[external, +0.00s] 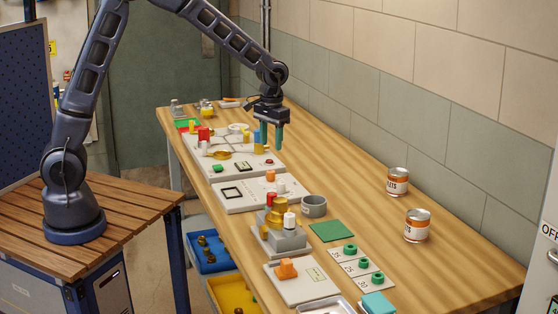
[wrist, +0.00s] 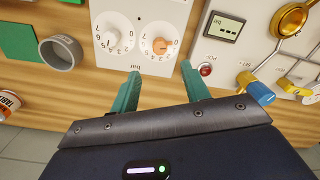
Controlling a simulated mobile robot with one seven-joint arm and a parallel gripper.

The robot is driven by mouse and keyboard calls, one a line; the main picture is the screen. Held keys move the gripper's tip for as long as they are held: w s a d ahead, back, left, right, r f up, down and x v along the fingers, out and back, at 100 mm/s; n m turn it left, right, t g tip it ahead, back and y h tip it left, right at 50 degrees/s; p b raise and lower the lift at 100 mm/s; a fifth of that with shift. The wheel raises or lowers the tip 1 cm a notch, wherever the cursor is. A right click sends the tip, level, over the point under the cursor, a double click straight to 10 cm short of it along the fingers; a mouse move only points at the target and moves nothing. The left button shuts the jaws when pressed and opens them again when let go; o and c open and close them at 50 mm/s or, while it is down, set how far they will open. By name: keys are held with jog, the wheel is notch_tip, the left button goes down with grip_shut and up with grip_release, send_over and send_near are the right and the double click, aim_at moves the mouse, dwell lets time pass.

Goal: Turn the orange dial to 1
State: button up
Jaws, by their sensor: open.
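The orange dial (external: 270,176) stands on a white panel (external: 256,196) on the bench, beside a white dial (external: 281,187). In the wrist view the orange dial (wrist: 160,45) is right of the white dial (wrist: 114,38), inside a ring of printed numerals. I cannot tell which numeral the orange dial points at. My gripper (external: 272,150) has its teal fingers pointing down above the bench, apart from the dial. In the wrist view my gripper (wrist: 161,69) is open and empty, its fingertips just below the orange dial in the picture.
Another panel carries a red button (wrist: 206,69), a blue-ended handle (wrist: 258,92) and a gold part (wrist: 292,18). A grey cup (external: 314,206), a green pad (external: 331,231) and a stepped gold knob (external: 279,212) stand nearby. Two cans (external: 397,181) stand by the wall.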

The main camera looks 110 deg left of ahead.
aim_at(271, 171)
notch_tip(271, 171, down, 9)
jog(key=shift+s+f, duration=0.1)
jog(key=shift+f, duration=0.1)
dwell(0.4)
jog(key=c, duration=1)
